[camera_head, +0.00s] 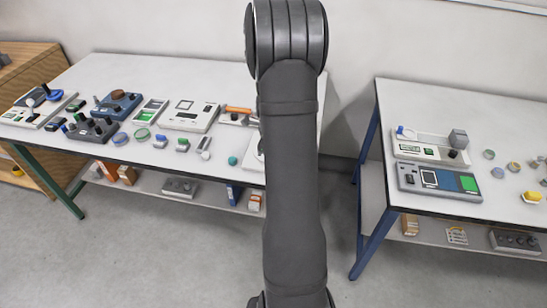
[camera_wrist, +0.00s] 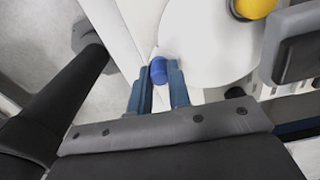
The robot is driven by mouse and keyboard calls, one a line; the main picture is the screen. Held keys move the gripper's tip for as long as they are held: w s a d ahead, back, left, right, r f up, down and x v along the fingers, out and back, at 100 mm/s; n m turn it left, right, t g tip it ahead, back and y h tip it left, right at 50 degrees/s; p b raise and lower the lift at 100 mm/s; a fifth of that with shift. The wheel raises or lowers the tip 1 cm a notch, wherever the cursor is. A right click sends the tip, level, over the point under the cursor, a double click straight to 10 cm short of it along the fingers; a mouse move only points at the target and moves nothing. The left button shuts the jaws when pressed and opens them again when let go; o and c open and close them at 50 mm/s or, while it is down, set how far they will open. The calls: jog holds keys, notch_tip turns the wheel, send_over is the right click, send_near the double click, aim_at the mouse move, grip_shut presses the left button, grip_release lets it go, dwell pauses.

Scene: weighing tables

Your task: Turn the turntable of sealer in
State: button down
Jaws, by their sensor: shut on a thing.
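In the wrist view my gripper (camera_wrist: 160,82) is shut on a small blue knob (camera_wrist: 158,68). The knob sits at the near left edge of a large white round disc (camera_wrist: 205,50), which looks like the turntable of the sealer. Part of the disc is cut off by the top of the picture. In the head view my own arm hides the gripper and the knob. A white curved edge (camera_head: 250,150) shows just left of my arm on the left table; I cannot tell for sure that it is the same disc.
A yellow round part (camera_wrist: 254,8) and a grey block (camera_wrist: 299,58) stand right of the disc. The left table (camera_head: 190,72) holds several devices and small parts. The right table (camera_head: 440,100) holds two devices and small pieces. Floor shows between the tables.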

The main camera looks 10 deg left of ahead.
jog(key=shift+a+m, duration=0.75)
jog(key=shift+m, duration=0.45)
jog(key=shift+w+a+m, duration=0.2)
jog(key=shift+a+m, duration=0.7)
jog(key=shift+m, duration=0.6)
jog(key=shift+w+a+m, duration=0.4)
jog(key=shift+a+m, duration=0.2)
jog(key=shift+m, duration=0.55)
jog(key=shift+w+a+m, duration=0.35)
jog(key=shift+a+m, duration=0.25)
jog(key=shift+m, duration=0.55)
jog(key=shift+w, duration=0.1)
jog(key=c, duration=1.3)
grip_release()
jog(key=shift+c, duration=0.2)
notch_tip(320, 180, up, 18)
jog(key=shift+f, duration=0.25)
